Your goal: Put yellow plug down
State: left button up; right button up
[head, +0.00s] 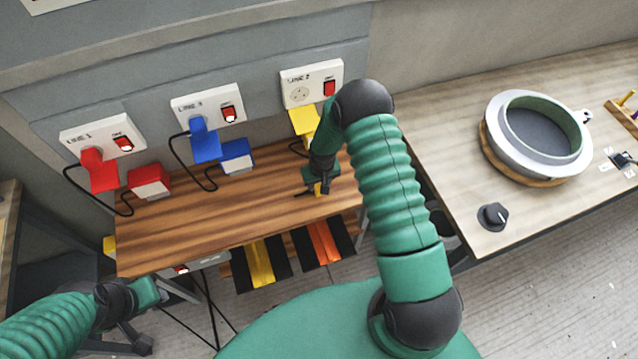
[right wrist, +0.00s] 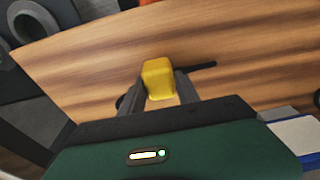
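The yellow plug (right wrist: 158,79) is between the two fingers of my right gripper (right wrist: 160,92) in the right wrist view, just above or at the wooden shelf (right wrist: 90,60). I cannot tell whether it touches the wood. In the head view my right gripper (head: 321,184) points down over the right part of the shelf (head: 215,215), with a bit of yellow at its tips. A yellow block (head: 304,122) shows behind it under the LINE 2 socket (head: 297,94), partly hidden by my arm. My left gripper (head: 145,292) is at the lower left, its fingers unclear.
A red plug (head: 100,171) and a blue plug (head: 205,143) sit in the other two sockets. A red block (head: 149,181) and a blue block (head: 236,156) stand at the shelf's back. The shelf's middle and front are clear. A round mould (head: 490,118) is on the right table.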

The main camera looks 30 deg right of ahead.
jog(key=o, duration=0.4)
jog(key=shift+a+r, duration=0.1)
jog(key=shift+c, duration=0.2)
notch_tip(320, 180, up, 12)
jog(key=s, duration=0.2)
jog(key=s+a+r+n+t, duration=0.1)
jog(key=s+a+r+n, duration=0.1)
jog(key=s+a+r, duration=0.9)
jog(key=s+r, duration=0.1)
jog(key=s, duration=0.2)
jog(key=shift+r+n, duration=0.25)
jog(key=shift+n, duration=0.15)
